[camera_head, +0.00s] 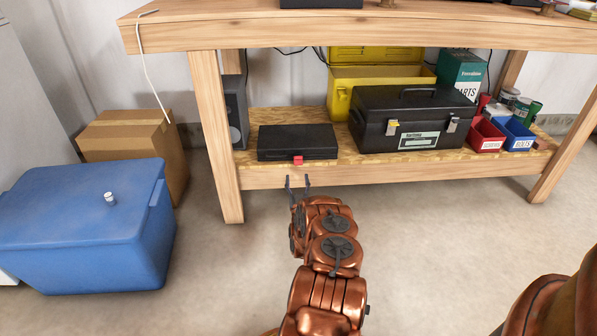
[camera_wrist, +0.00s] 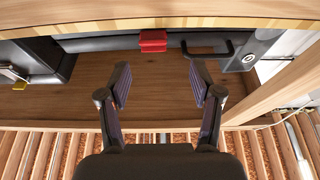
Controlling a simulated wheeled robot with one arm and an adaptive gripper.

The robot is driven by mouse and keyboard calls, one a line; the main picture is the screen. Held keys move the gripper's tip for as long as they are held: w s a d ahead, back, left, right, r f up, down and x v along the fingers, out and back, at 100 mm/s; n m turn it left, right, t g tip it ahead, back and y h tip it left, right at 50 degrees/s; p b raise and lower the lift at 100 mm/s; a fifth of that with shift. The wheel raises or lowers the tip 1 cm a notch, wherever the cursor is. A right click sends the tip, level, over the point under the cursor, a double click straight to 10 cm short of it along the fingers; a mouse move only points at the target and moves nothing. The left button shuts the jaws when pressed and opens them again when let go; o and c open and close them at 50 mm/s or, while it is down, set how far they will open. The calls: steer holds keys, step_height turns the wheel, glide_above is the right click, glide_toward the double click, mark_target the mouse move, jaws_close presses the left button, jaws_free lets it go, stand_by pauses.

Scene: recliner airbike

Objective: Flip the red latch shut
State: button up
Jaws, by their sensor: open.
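The red latch (camera_head: 298,160) sits at the front lower edge of a flat black case (camera_head: 297,140) on the workbench's lower shelf. In the wrist view, the latch (camera_wrist: 152,41) shows as a red block near the top, against the dark case front. Whether it is flipped open or shut is hard to tell. My gripper (camera_head: 298,182) is in front of the shelf edge, just below the latch in the head view. In the wrist view, my gripper (camera_wrist: 160,84) has its two fingers spread and empty, with the latch beyond the tips, apart from them.
On the shelf, a grey speaker-like box (camera_head: 236,110) stands left of the case and a black toolbox (camera_head: 413,118) right of it. The bench leg (camera_head: 216,135) and shelf front edge (camera_head: 390,172) are nearby. A blue cooler (camera_head: 85,225) stands left; the floor in front is clear.

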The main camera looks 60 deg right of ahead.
mark_target(298, 163)
steer(key=shift+h, duration=0.3)
steer(key=b+x, duration=0.1)
steer(key=x, duration=0.2)
steer(key=b+x, duration=0.1)
steer(key=x, duration=0.2)
steer(key=shift+s+d+f, duration=0.25)
steer(key=shift+d, duration=0.05)
steer(key=shift+w+d+r+b, duration=0.3)
steer(key=shift+d+b, duration=0.05)
steer(key=shift+b, duration=0.05)
steer(key=c, duration=1.1)
